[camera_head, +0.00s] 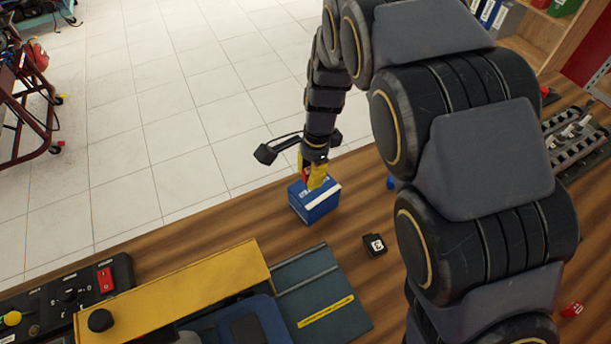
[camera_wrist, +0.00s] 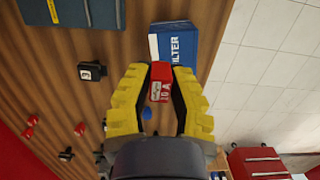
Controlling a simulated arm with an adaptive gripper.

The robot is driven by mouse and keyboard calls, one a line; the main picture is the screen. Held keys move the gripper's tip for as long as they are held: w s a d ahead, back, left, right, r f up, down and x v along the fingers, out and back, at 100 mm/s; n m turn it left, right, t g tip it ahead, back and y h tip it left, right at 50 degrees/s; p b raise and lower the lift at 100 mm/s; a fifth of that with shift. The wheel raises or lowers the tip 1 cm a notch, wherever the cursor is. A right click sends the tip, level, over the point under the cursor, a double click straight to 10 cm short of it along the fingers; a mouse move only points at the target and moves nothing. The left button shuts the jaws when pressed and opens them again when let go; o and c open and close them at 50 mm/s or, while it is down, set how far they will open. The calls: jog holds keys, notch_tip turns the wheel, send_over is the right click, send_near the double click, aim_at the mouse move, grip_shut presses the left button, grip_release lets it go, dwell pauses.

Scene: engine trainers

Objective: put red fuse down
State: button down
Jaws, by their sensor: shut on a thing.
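The red fuse (camera_wrist: 161,82) sits between the yellow fingertips of my gripper (camera_wrist: 160,90) in the wrist view, with a white label facing the camera. My gripper is shut on it. In the head view my gripper (camera_head: 312,172) is low over the blue filter box (camera_head: 316,203) near the table's far edge. The filter box also shows in the wrist view (camera_wrist: 176,45), just beyond the fuse. I cannot tell whether the fuse touches the box.
A black numbered block (camera_head: 374,245) lies on the wooden table right of the box. A grey mat (camera_head: 320,290) and a yellow-topped unit (camera_head: 180,290) stand at the front left. Another small red part (camera_head: 571,309) lies at the right. Bare wood surrounds the black block.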

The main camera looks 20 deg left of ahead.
send_over(303, 187)
notch_tip(303, 187, down, 5)
jog(key=shift+w+d+r, duration=0.1)
jog(key=shift+d+r, duration=0.05)
jog(key=shift+f, duration=1.55)
jog(key=shift+f, duration=0.15)
jog(key=c, duration=1.1)
grip_release()
